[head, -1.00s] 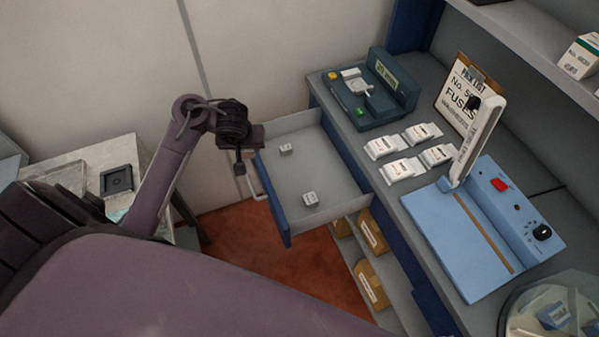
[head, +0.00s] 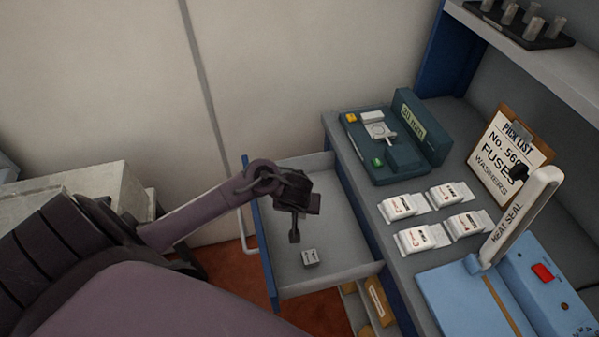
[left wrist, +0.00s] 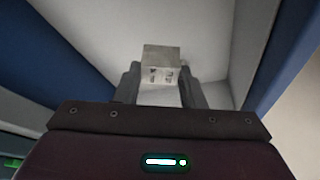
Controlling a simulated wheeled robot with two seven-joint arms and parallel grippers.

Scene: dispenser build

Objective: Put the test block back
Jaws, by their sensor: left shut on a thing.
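My left gripper (head: 294,238) reaches down into the open grey drawer (head: 330,215). In the left wrist view it is shut on a small pale grey block (left wrist: 162,65) with dark marks on one face, held between its two fingertips. In the head view that block is hidden by the gripper. My right gripper is not in view.
A dark green instrument (head: 395,140) stands on the bench, with several white packets (head: 422,238) in front of it. A pick-list clipboard (head: 508,150) and a blue heat sealer (head: 460,290) are further right. The drawer walls surround the gripper; the drawer's right part is clear.

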